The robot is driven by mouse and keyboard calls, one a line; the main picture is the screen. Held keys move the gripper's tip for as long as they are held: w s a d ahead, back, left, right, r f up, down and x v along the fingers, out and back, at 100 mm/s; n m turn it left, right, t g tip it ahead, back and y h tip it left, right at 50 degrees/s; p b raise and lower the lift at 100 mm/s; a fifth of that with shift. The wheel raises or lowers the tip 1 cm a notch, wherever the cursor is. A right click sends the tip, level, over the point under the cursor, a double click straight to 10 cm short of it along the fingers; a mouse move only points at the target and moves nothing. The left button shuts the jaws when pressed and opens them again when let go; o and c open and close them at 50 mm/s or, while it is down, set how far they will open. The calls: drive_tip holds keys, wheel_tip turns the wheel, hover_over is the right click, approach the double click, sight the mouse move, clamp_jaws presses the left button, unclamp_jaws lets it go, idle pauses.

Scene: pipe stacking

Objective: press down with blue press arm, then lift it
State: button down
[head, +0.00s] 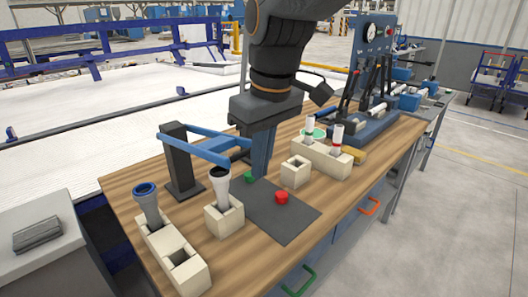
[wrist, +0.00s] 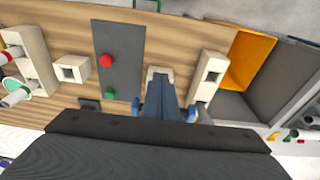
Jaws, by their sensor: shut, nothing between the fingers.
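The blue press arm (head: 194,149) is two blue bars on a dark upright stand (head: 183,165). It reaches right, tilting slightly down in the head view, above a grey pipe (head: 222,185) standing in a beige block (head: 223,221). My gripper (head: 259,172) points down, its blue-grey fingers shut and empty. In the head view it is just right of the press arm's free end, in front of part of the rear bar; I cannot tell whether they touch. In the wrist view the shut fingers (wrist: 165,88) overlap the beige block (wrist: 160,71).
A dark mat with a red button (head: 282,197) and a green button (head: 250,177) lies beside the block. A two-slot block (head: 173,258) holds a blue-rimmed pipe at left. A small empty block (head: 295,171) and a block with white-topped pipes (head: 321,159) stand right.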

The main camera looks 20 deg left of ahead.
drive_tip(key=s+d+r+b, duration=0.2)
drive_tip(key=s+d+r, duration=0.1)
drive_tip(key=d+r, duration=0.35)
drive_tip(key=w+a+r+m+h+p, duration=0.25)
drive_tip(key=a+r+m+p, duration=0.95)
drive_tip(key=m, duration=0.6)
drive_tip(key=shift+g+y, duration=0.4)
drive_tip(key=shift+y, duration=0.05)
drive_tip(key=f, duration=0.4)
drive_tip(key=d+f+p, duration=0.1)
drive_tip(key=f, duration=0.4)
drive_tip(key=f+p, duration=0.1)
drive_tip(key=f, duration=0.3)
drive_tip(key=shift+w+d+f, duration=0.25)
